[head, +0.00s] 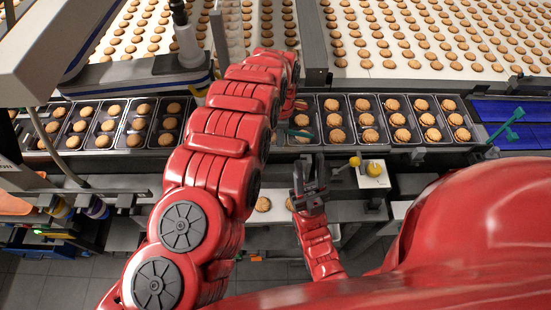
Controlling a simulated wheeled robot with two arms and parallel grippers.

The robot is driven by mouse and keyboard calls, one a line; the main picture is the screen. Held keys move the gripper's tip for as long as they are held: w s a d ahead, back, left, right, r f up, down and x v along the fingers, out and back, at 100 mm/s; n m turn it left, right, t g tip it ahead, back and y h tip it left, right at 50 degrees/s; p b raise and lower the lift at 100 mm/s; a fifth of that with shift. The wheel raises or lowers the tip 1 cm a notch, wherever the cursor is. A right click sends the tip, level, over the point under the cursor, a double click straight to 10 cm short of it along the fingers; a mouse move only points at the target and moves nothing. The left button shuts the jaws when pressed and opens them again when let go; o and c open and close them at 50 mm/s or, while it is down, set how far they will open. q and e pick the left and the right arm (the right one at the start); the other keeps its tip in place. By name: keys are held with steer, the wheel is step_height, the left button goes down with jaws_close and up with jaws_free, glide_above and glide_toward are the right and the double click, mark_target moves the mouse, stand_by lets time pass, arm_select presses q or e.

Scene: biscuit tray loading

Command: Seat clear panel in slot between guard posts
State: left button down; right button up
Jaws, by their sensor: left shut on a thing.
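A clear panel (233,28) shows as a pale see-through strip at the top, beside a dark upright guard post (217,38). A second dark post (313,40) stands to its right. The slot cannot be made out. My left arm reaches up across the middle and bends over near the posts. My left gripper is largely hidden behind its own red links; it is shut, and its contact with the panel is hidden. My right gripper (309,172) is open and empty, fingers pointing up, in front of the tray line and well away from the panel.
Trays (389,137) of biscuits line the conveyor on both sides of my left arm. White belts with rows of biscuits lie behind. A grey machine arm (130,72) stands at left. A yellow knob (374,167) is right of my right gripper. A blue belt (512,110) is far right.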

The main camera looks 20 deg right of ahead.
arm_select(q)
step_height(320, 180, down, 9)
steer(key=b, duration=0.4)
steer(key=shift+s+a, duration=0.1)
steer(key=shift+r, duration=0.15)
steer(key=shift+d, duration=0.2)
steer(key=shift+f, duration=0.2)
steer(key=c, duration=1)
jaws_free()
steer(key=shift+a+r, duration=0.1)
steer(key=shift+c, duration=0.2)
steer(key=shift+o, duration=0.2)
